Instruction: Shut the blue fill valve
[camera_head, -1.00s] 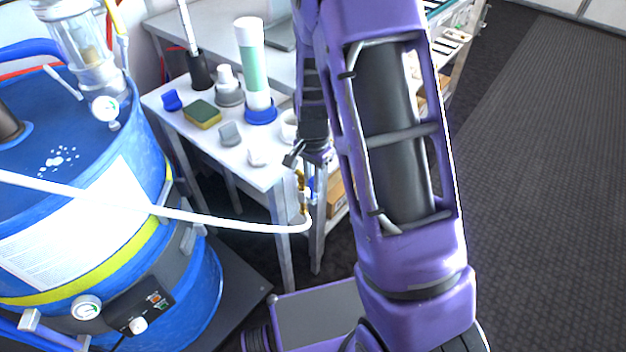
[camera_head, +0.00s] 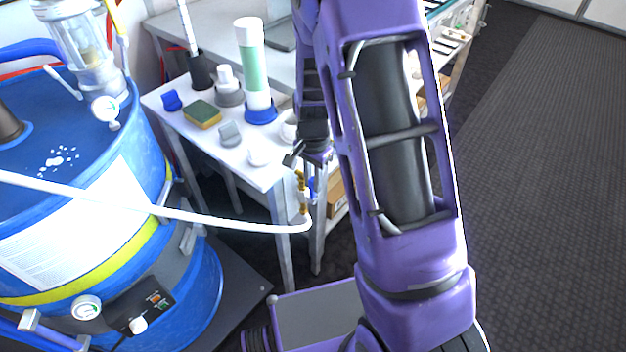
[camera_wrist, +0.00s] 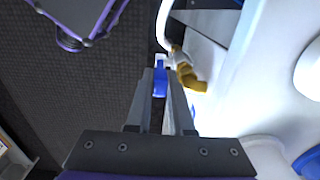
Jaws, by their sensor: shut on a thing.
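The blue fill valve handle (camera_wrist: 160,82) is between my gripper's fingertips (camera_wrist: 161,85) in the wrist view. My gripper is shut on this blue handle. The brass valve body (camera_wrist: 187,75) sits just right of the fingers, with a white hose running up from it. In the head view the brass fitting (camera_head: 302,185) and a bit of the blue handle (camera_head: 315,188) show at the table's front corner, below my gripper (camera_head: 303,160). My arm hides part of the area behind.
The white hose (camera_head: 230,223) runs from the blue drum (camera_head: 190,290) to the valve. The white table (camera_head: 220,155) holds a sponge (camera_head: 202,114), a green-and-white cylinder (camera_head: 255,75) and several small items. Dark open floor lies to the right.

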